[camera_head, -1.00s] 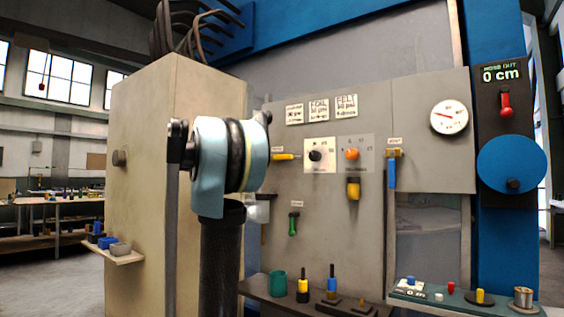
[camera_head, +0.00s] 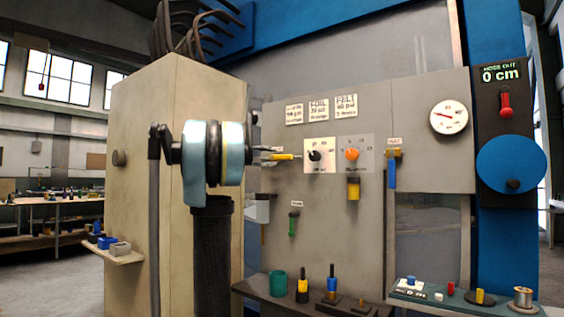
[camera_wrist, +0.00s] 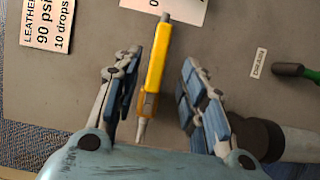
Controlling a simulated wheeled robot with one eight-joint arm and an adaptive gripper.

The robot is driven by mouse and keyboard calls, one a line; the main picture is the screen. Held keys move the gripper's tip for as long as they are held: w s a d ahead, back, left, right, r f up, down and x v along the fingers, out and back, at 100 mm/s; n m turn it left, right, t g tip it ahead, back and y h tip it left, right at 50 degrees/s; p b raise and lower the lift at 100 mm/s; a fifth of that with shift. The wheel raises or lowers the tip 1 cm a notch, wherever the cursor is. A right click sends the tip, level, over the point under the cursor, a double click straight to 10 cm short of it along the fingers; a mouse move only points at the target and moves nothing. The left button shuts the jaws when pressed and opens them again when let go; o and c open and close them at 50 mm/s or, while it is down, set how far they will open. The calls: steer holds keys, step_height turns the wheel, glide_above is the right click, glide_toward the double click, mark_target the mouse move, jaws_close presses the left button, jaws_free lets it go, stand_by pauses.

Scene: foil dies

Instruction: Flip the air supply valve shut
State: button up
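A yellow lever handle (camera_head: 284,157), which looks like the air supply valve's, points right and lies roughly level on the grey panel, left of the white dial plate. Its label is hidden now. In the wrist view the yellow lever (camera_wrist: 156,58) runs between the two spread fingers of my gripper (camera_wrist: 160,75), with a gap on each side. The left finger looks closer to it. My gripper (camera_head: 268,155) is open at the lever's left part in the head view. The valve body is mostly hidden by my gripper.
The white dial plate (camera_head: 320,155) and an orange knob (camera_head: 352,154) are just right. A blue lever (camera_head: 392,174) hangs from a brass fitting. A green-handled tool (camera_head: 293,224) hangs below. A shelf (camera_head: 262,291) with several small items juts out underneath.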

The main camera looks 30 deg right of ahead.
mark_target(282, 157)
steer(key=d, duration=0.8)
jaws_close()
